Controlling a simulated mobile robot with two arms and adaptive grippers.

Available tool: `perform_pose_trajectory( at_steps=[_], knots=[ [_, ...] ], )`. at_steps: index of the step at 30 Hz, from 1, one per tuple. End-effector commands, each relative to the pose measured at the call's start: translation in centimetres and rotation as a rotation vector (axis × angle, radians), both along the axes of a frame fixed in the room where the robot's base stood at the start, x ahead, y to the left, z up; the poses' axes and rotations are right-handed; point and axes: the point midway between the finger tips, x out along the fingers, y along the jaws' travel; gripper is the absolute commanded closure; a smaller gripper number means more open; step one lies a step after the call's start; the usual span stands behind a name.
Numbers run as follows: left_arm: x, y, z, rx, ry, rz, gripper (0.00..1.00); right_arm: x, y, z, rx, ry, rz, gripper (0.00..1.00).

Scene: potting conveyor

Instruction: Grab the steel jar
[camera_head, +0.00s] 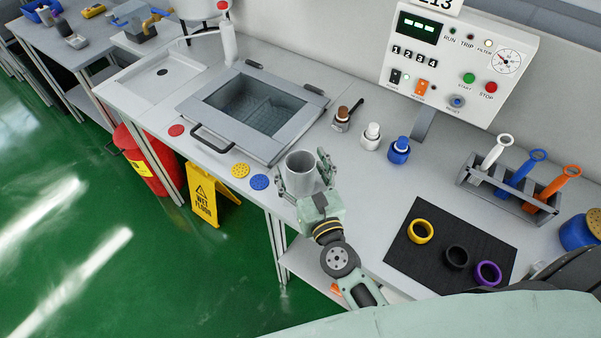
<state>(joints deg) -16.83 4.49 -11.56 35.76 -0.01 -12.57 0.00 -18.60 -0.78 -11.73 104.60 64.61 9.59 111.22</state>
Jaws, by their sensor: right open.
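The steel jar (300,166) is a plain grey, open-topped cylinder standing upright near the front edge of the bench. My right gripper (304,178) is open, with one finger on each side of the jar. The palm is in front of the jar and hides its lower front. I cannot tell whether the fingers touch the wall. My left gripper is not in view.
A sunken basin (215,136) with a handle lies left of the jar. Blue (259,182) and yellow (240,170) discs lie close by. Small bottles, including a blue one (399,150), stand behind right. A black mat (425,262) with coloured rings and a tool rack (507,190) lie right.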

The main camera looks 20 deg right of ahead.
Motion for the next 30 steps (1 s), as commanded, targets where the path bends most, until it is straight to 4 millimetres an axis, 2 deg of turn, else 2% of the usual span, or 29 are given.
perform_pose_trajectory(
  at_steps=[2, 7, 21, 30],
  knots=[
    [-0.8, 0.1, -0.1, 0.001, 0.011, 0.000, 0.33, 0.0, 0.0, 0.0, 0.000, 0.000, 0.000, 0.26],
    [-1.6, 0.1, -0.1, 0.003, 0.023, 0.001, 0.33, 0.0, 0.0, 0.0, 0.000, 0.000, 0.000, 0.40],
    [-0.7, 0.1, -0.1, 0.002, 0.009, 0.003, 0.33, 0.0, 0.0, 0.0, -0.001, 0.000, 0.000, 0.81],
    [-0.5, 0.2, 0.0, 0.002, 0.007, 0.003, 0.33, 0.0, 0.0, 0.2, 0.000, -0.002, 0.000, 0.81]
  ],
)
